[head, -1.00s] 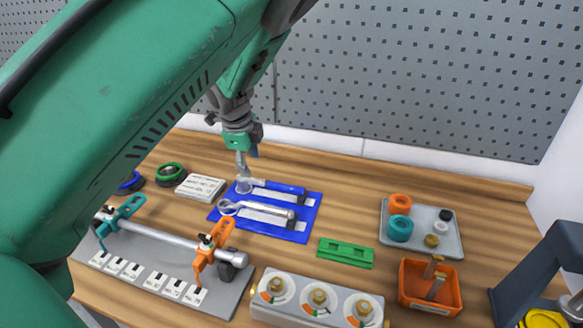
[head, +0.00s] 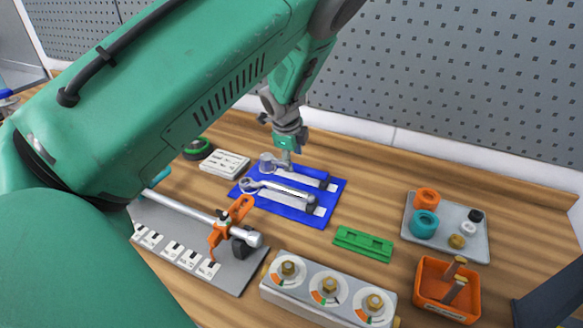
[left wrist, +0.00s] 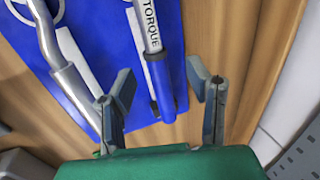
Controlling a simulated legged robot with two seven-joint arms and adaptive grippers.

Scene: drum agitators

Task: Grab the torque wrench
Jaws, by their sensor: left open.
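The torque wrench lies at the back of a blue mat (head: 322,215) on the wooden bench. In the left wrist view its shaft with TORQUE lettering and blue grip (left wrist: 158,82) runs into the space between my fingers. A second, plain metal wrench (head: 280,193) lies parallel in front of it; it also shows in the left wrist view (left wrist: 70,75). My left gripper (head: 286,160) is open and empty, over the back of the mat. In the left wrist view its spread fingers (left wrist: 162,90) stand either side of the blue grip, without clear contact. My right gripper is not in view.
A grey board with a bar and orange clamp (head: 232,220) lies front left. A green block (head: 363,243), a gauge block (head: 328,290), an orange bin (head: 447,292) and a grey tray (head: 470,245) stand to the right. A perforated wall (head: 460,90) closes the back.

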